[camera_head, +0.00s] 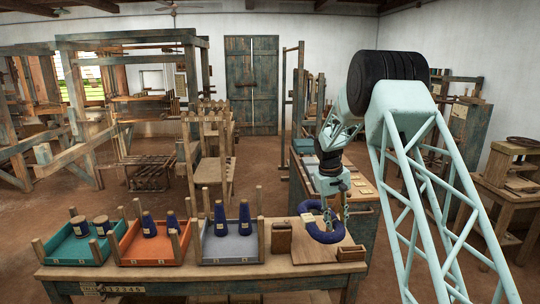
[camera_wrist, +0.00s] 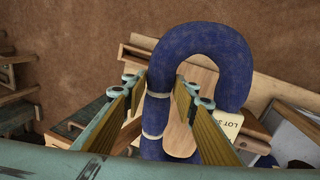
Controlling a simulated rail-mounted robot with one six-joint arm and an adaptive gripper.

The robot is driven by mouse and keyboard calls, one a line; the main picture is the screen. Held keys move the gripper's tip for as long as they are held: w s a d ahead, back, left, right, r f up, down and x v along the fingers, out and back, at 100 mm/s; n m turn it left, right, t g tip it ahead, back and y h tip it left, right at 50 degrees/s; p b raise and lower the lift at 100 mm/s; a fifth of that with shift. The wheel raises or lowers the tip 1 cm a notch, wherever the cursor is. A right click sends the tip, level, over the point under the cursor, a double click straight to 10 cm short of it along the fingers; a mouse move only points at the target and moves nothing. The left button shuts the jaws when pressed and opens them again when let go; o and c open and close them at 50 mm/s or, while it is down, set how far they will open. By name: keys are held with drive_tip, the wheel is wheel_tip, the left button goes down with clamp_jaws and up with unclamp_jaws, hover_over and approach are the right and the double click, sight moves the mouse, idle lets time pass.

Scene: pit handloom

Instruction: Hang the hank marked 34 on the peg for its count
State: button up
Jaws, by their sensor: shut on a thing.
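A dark blue hank (camera_head: 325,237) is at the right end of the front bench, over a wooden board. My gripper (camera_head: 335,213) points down at it and is shut on the hank. In the wrist view the hank (camera_wrist: 210,50) is a thick loop, with one strand running between the fingers (camera_wrist: 155,108). A cream tag (camera_wrist: 226,122) beside the loop reads "LOT 3", with the rest cut off. I cannot tell whether the hank touches the board. I cannot make out a peg marked 34 in either view.
The front bench (camera_head: 190,280) carries a teal tray (camera_head: 75,249), an orange tray (camera_head: 150,250) and a grey tray (camera_head: 230,248) with corner posts and blue cones. A small wooden box (camera_head: 281,238) stands left of the hank. A cabinet (camera_head: 305,185) is behind.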

drive_tip(key=s+f+m, duration=0.1)
drive_tip(key=s+f, duration=0.5)
drive_tip(key=s, duration=0.7)
drive_tip(key=s+f+m, duration=0.1)
drive_tip(key=s+f, duration=0.5)
drive_tip(key=s, duration=0.6)
drive_tip(key=shift+s+d+f+b, duration=0.3)
drive_tip(key=shift+s+d+b, duration=0.05)
drive_tip(key=shift+b, duration=0.1)
drive_tip(key=shift+a, duration=0.1)
drive_tip(key=a, duration=0.6)
drive_tip(key=shift+a, duration=0.4)
drive_tip(key=shift+w, duration=0.1)
drive_tip(key=w+d+r, duration=0.1)
drive_tip(key=w+r, duration=0.3)
drive_tip(key=w, duration=0.7)
drive_tip(key=w+d+r, duration=0.1)
drive_tip(key=w+r, duration=0.4)
drive_tip(key=w, duration=0.6)
drive_tip(key=w+d+r, duration=0.1)
drive_tip(key=w+r, duration=0.4)
drive_tip(key=w, duration=0.7)
drive_tip(key=shift+w+d+r, duration=0.1)
drive_tip(key=shift+d+r, duration=0.1)
drive_tip(key=shift+d, duration=0.1)
drive_tip(key=shift+w+r, duration=0.35)
drive_tip(key=shift+f, duration=0.1)
